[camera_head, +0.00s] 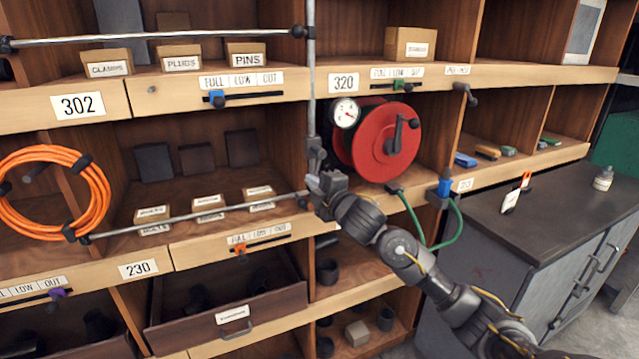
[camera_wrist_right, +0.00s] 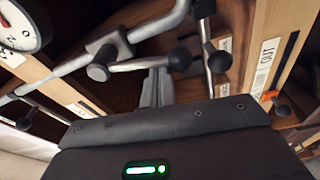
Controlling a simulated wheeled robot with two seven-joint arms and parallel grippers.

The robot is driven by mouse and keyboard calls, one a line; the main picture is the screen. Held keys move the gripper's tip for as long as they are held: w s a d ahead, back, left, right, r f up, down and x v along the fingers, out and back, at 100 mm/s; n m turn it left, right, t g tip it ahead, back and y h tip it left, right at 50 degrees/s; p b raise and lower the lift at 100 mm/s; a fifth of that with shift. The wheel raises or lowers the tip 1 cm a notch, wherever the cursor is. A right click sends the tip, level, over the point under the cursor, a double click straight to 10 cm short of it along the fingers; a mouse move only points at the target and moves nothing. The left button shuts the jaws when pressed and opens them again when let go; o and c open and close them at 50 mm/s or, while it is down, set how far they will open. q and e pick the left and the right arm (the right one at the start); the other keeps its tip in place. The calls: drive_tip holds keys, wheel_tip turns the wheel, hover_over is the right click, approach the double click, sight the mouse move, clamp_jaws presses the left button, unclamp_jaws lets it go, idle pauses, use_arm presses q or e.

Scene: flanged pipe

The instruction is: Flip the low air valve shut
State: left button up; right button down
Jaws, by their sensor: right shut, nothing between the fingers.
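My right gripper (camera_head: 322,184) is shut and empty at the lower end of a vertical grey pipe (camera_head: 311,90), in front of the middle shelf. In the right wrist view its closed fingers (camera_wrist_right: 156,88) point at grey pipework (camera_wrist_right: 125,45) with black round knobs (camera_wrist_right: 180,58). I cannot tell whether the fingers touch it. A long lower rod (camera_head: 200,215) runs left from beside the gripper. Which part is the low air valve is unclear, as the gripper hides some of the fittings. My left gripper is not in view.
A red hose reel (camera_head: 385,142) and a round gauge (camera_head: 345,112) sit right of the pipe. A blue fitting (camera_head: 445,187) with a green hose (camera_head: 455,228) is further right. An upper rod (camera_head: 150,38) crosses the shelf front. A dark counter (camera_head: 545,215) stands at right.

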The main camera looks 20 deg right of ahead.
drive_tip(key=shift+d+f+n, duration=0.25)
drive_tip(key=shift+d+n, duration=0.5)
drive_tip(key=shift+n, duration=0.25)
drive_tip(key=s+a+b, duration=0.2)
drive_tip(key=s+b, duration=0.1)
drive_tip(key=s, duration=0.6)
drive_tip(key=shift+a, duration=0.35)
